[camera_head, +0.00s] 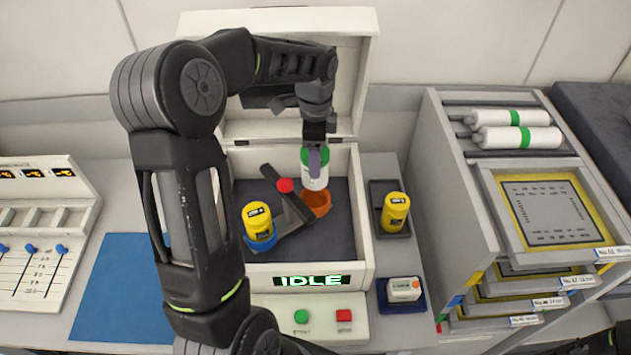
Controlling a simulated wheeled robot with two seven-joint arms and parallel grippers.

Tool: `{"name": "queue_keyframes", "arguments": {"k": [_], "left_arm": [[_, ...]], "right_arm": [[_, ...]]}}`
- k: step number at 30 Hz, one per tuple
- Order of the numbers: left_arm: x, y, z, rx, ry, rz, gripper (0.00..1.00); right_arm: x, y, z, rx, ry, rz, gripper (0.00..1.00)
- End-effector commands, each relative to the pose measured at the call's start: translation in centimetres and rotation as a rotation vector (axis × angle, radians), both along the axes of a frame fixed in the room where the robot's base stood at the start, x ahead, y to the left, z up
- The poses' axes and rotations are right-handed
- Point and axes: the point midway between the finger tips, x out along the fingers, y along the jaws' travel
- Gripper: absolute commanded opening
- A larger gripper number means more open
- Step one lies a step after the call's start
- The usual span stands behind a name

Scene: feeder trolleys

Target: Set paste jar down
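The paste jar (314,179), white with a green top, is upright inside the open machine. My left gripper (315,155) points down from above, with its fingers at the jar's green top, and appears shut on it. The jar's lower end is at the back rim of an orange cup (317,205) on the machine's rotor arm; I cannot tell whether it is in the cup or just above it. A yellow jar (256,214) sits in the blue cup (262,242) at the rotor's other end. My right gripper is not in view.
The white machine (366,230) has its lid (352,70) raised and its display reads IDLE. Another yellow jar (396,205) stands on a dark tray to the right. A trolley (455,190) with frames and white rolls stands further right. A blue mat (115,290) lies clear at left.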

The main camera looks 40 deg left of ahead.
Motion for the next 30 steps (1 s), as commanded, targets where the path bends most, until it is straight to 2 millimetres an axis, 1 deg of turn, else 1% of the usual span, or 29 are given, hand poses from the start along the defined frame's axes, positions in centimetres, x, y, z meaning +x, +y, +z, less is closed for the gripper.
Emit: {"name": "queue_keyframes", "arguments": {"k": [1, 3, 7, 9, 12, 20, 22, 23, 30], "left_arm": [[-0.1, 0.0, -0.6, -0.001, 0.002, 0.0, 0.0], [0.0, 0.0, -2.2, -0.001, 0.002, 0.001, 0.0], [0.0, 0.0, -3.8, -0.001, -0.001, 0.001, 0.0], [0.0, 0.0, -4.9, -0.001, -0.001, 0.001, 0.0], [0.0, 0.0, -5.1, 0.0, -0.001, 0.001, 0.0], [0.0, 0.0, -5.0, 0.0, -0.001, 0.001, 0.0], [0.0, 0.0, -5.3, 0.0, -0.001, 0.001, 0.0], [0.0, 0.0, -5.6, 0.0, -0.001, 0.001, 0.0], [0.0, 0.0, -9.2, 0.0, -0.001, 0.001, 0.0]], "right_arm": [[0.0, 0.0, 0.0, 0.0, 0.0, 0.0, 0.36], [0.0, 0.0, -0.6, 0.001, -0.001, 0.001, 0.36], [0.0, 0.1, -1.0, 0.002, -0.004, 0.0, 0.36], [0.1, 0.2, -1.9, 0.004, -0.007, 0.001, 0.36], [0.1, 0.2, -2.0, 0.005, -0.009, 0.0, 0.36], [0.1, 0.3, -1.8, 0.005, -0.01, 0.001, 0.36], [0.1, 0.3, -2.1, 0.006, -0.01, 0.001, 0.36], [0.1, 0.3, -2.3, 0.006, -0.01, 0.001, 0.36], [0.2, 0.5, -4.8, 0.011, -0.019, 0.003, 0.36]]}}
